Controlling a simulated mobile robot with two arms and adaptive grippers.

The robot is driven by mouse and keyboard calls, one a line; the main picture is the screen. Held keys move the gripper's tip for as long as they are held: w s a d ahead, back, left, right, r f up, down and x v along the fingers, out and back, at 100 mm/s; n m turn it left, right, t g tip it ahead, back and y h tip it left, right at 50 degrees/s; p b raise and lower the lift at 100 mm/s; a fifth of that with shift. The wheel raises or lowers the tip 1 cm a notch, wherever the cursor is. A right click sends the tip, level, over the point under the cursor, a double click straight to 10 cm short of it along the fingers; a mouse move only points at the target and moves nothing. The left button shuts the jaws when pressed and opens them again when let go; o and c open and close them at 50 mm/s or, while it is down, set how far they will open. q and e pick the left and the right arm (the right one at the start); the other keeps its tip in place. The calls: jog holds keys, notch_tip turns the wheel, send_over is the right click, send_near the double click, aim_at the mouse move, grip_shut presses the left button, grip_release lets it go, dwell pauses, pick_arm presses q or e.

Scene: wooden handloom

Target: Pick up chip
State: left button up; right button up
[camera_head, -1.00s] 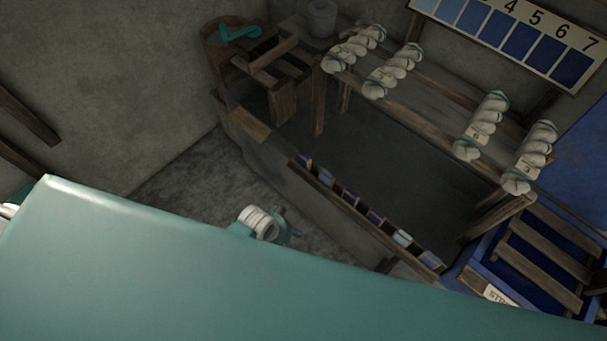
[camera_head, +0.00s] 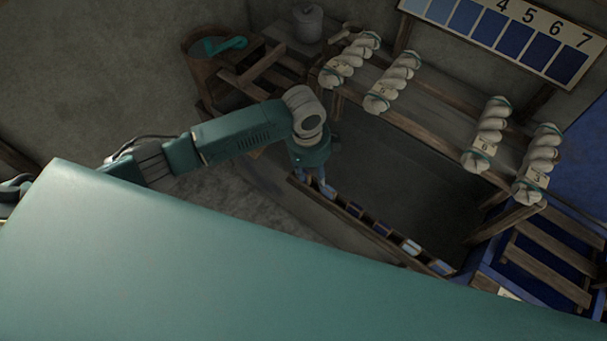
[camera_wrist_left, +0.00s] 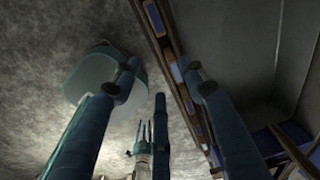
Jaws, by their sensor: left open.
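Several small chips in shades of blue sit in a row in a narrow wooden rack (camera_head: 396,240) along the near edge of the dark vat. The chip at the left end (camera_head: 329,191) is just beside my left gripper (camera_head: 318,181), which points down over that end. In the left wrist view, my open, empty left gripper (camera_wrist_left: 160,75) has its fingers spread, with one over the rack. A blue chip (camera_wrist_left: 177,72) shows between them. What looks like my right gripper (camera_wrist_left: 143,140) is small and far below; its state is unclear.
Twisted white yarn skeins (camera_head: 393,82) hang on wooden rails beyond the vat (camera_head: 400,170). A wooden tub (camera_head: 205,70) and a lidded grey pot (camera_head: 307,22) stand at the back left. A numbered blue colour chart (camera_head: 505,38) is on the wall. The floor left of the rack is open.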

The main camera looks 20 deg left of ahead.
pick_arm(q)
jog(key=w+a+r+m+y, duration=0.1)
jog(key=w+a+r+m, duration=0.15)
jog(key=a, duration=0.25)
jog(key=shift+n, duration=0.35)
jog(key=f+b, duration=0.3)
jog(key=b, duration=0.1)
jog(key=w+f+b, duration=0.1)
jog(key=f+b, duration=0.7)
jog(key=b, duration=0.1)
jog(key=shift+w+f, duration=0.15)
jog(key=c, duration=1)
